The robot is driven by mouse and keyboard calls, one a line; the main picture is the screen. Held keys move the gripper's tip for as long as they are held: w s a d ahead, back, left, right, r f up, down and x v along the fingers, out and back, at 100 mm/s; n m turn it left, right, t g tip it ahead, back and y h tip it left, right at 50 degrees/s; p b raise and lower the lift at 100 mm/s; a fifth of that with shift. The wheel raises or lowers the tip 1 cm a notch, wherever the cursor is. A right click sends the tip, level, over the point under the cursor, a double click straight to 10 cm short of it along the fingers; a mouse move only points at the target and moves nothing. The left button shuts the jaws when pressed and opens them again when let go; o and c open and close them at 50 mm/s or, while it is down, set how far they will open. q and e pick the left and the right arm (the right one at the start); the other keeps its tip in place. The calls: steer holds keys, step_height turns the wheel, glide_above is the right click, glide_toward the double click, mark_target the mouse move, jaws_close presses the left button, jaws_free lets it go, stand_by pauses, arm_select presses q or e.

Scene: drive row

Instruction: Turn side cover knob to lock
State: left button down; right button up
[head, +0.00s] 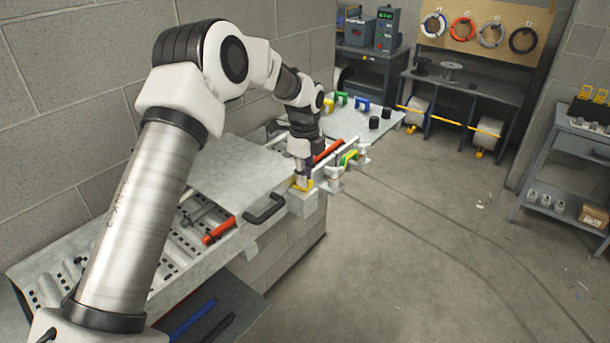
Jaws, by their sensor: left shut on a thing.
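My left arm comes in from the left and reaches down over the bench. Its gripper (302,178) points down at a small yellow knob (301,187) and is shut on it. The knob sits on a grey block at the corner of the bench, and the gripper partly hides it. A flat grey side cover (215,172) with a black handle (265,208) lies just left of the knob. I cannot tell the knob's exact angle. My right gripper is not in view.
Red-handled tools (218,231) lie on the perforated bench top. White fittings with green and yellow parts (349,158) stand right of the gripper. A grey table (350,115) with coloured handles is behind. The floor (430,240) to the right is mostly clear.

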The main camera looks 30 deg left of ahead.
arm_select(q)
steer(key=shift+m, duration=0.5)
steer(key=c, duration=1.2)
jaws_free()
steer(key=shift+a, duration=0.1)
step_height(320, 180, up, 12)
steer(key=shift+f, duration=0.1)
